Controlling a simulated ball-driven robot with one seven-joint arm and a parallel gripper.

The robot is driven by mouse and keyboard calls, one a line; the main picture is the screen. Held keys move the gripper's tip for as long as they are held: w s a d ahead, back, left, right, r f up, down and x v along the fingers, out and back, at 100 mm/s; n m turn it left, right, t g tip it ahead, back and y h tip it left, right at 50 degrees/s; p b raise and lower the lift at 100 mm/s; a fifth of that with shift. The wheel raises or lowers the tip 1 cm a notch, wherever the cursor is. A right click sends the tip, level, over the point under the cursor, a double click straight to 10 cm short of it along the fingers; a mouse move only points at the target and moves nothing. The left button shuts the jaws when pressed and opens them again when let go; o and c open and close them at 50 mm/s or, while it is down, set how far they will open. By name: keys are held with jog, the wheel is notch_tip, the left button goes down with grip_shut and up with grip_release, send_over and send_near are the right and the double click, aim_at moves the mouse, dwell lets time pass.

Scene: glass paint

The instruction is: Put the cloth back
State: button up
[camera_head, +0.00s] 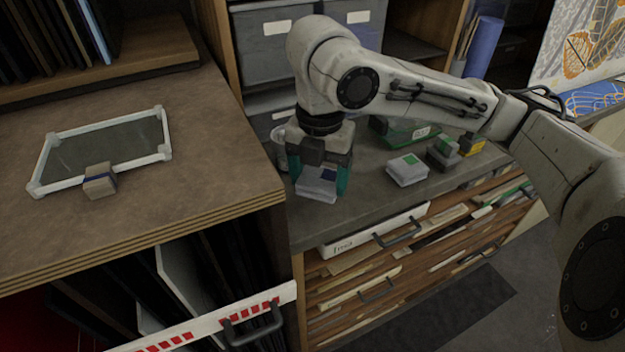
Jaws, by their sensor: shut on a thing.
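My gripper (319,180) points down over the left end of the grey counter, its teal fingers on either side of a light grey, flat folded piece with a blue patch (315,192). This piece looks like the cloth. My gripper is shut on it. The piece is at or just above the counter; I cannot tell whether it touches. The upper part of the piece is partly hidden by the gripper. A similar pale block with a green patch (407,170) lies to the right on the counter.
A white-framed glass pane (110,145) lies on the brown worktop at left, with a beige block with a blue band (99,181) at its front edge. A clear jar (279,142), a green container (392,134), a dark block (442,155) and a yellow-black block (471,145) stand near my gripper.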

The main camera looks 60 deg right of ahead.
aim_at(313, 204)
jog(key=shift+w+d+f, duration=0.15)
jog(key=shift+w+f, duration=0.2)
jog(key=shift+f, duration=0.15)
jog(key=shift+w+d+f, duration=0.15)
jog(key=shift+w+f, duration=0.2)
jog(key=shift+f, duration=0.15)
jog(key=shift+w+d+f, duration=0.1)
jog(key=shift+w+f, duration=0.1)
jog(key=shift+f, duration=1.5)
jog(key=shift+f+b, duration=0.2)
jog(key=shift+b, duration=0.1)
jog(key=o, duration=0.9)
jog(key=shift+r, duration=0.1)
jog(key=shift+o, duration=0.2)
notch_tip(313, 204, up, 12)
jog(key=shift+r+p, duration=0.1)
jog(key=shift+p, duration=0.6)
